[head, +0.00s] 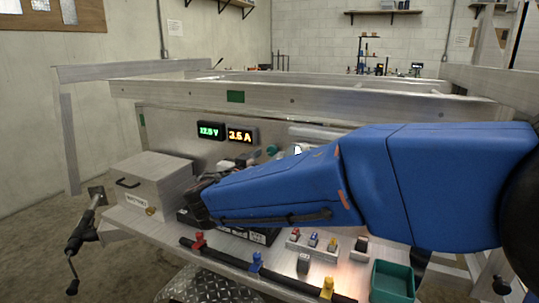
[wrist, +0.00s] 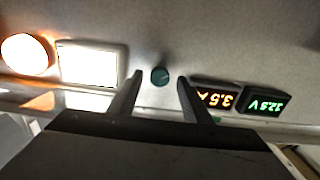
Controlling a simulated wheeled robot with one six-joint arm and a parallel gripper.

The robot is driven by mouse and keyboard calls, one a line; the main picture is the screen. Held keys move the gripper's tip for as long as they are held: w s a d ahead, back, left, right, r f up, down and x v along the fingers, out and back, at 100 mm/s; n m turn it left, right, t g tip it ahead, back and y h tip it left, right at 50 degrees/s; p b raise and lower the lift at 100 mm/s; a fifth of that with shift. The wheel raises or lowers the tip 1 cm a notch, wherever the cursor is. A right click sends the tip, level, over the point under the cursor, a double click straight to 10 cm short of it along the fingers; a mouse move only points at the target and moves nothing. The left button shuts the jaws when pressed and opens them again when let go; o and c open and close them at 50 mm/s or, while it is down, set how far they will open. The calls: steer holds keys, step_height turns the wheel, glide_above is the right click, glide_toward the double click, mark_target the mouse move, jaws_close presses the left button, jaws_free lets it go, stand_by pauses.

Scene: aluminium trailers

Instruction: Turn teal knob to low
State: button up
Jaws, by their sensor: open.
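The teal knob (wrist: 160,76) is a small round knob on the pale panel, near the middle of the wrist view. In the head view the teal knob (head: 272,151) shows just above my blue arm, partly hidden by it. My gripper (wrist: 158,78) is open, with one dark finger on each side of the knob in the wrist picture. I cannot tell how far the fingertips stand from the panel. No low mark can be read near the knob. In the head view my gripper (head: 203,192) is largely hidden by the arm.
A green voltage display (head: 209,131) and an orange current display (head: 242,135) sit left of the knob in the head view. A bright rectangular panel (wrist: 88,64) and a round glowing lamp (wrist: 27,54) lie left in the wrist view. A metal box (head: 150,185) stands on the shelf.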

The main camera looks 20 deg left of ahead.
mark_target(273, 150)
steer(key=shift+w, duration=1.2)
steer(key=shift+c, duration=0.5)
steer(key=shift+d, duration=0.1)
steer(key=c, duration=0.9)
